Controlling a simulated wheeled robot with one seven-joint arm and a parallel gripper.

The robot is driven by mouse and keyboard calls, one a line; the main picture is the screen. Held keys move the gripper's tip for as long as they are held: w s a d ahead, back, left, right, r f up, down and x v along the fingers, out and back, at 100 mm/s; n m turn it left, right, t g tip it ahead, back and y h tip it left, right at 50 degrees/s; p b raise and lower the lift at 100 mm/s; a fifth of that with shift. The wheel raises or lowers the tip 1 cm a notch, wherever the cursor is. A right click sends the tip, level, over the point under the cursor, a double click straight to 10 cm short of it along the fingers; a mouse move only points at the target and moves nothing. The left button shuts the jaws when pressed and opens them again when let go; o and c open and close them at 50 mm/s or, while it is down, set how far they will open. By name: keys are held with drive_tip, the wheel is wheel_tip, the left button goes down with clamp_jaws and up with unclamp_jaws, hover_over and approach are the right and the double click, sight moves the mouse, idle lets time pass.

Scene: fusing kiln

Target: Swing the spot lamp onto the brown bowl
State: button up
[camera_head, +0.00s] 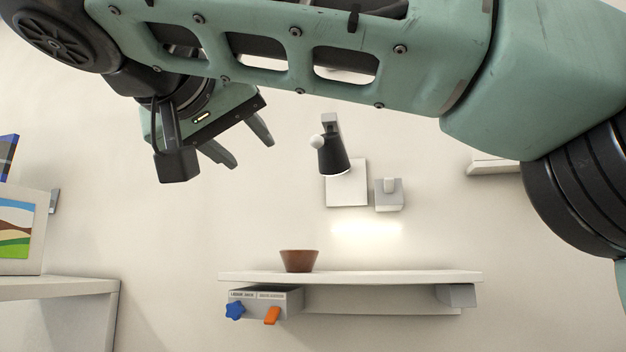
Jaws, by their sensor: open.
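The spot lamp (334,154) has a black conical shade with a white knob at its upper left. It hangs from a grey wall bracket and points down, tilted a little to the right. Its light falls on the wall just above the shelf, right of the bowl. The brown bowl (299,261) stands upright on the left part of the white shelf (400,276), outside the bright patch. My gripper (248,146) is open and empty, to the left of the lamp and apart from it in the picture.
A grey box (266,299) under the shelf's left end carries a blue knob (235,310) and an orange lever (272,315). A small grey wall box (389,194) sits right of the lamp. A landscape picture (18,231) stands at the left. The wall between gripper and bowl is bare.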

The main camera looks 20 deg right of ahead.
sight(320, 139)
drive_tip(key=s+d+r+m+h, duration=0.2)
drive_tip(key=s+r+m, duration=0.1)
drive_tip(key=r+m, duration=0.25)
drive_tip(key=shift+n+g, duration=0.25)
drive_tip(key=shift+g, duration=0.05)
drive_tip(key=p+x, duration=0.1)
drive_tip(key=x, duration=0.4)
drive_tip(key=p+x, duration=0.2)
drive_tip(key=x, duration=0.4)
drive_tip(key=r+p+x, duration=0.1)
drive_tip(key=x, duration=0.4)
drive_tip(key=shift+d, duration=0.45)
drive_tip(key=shift+w+d+f, duration=0.15)
drive_tip(key=shift+w+d, duration=0.05)
drive_tip(key=shift+d, duration=0.05)
clamp_jaws()
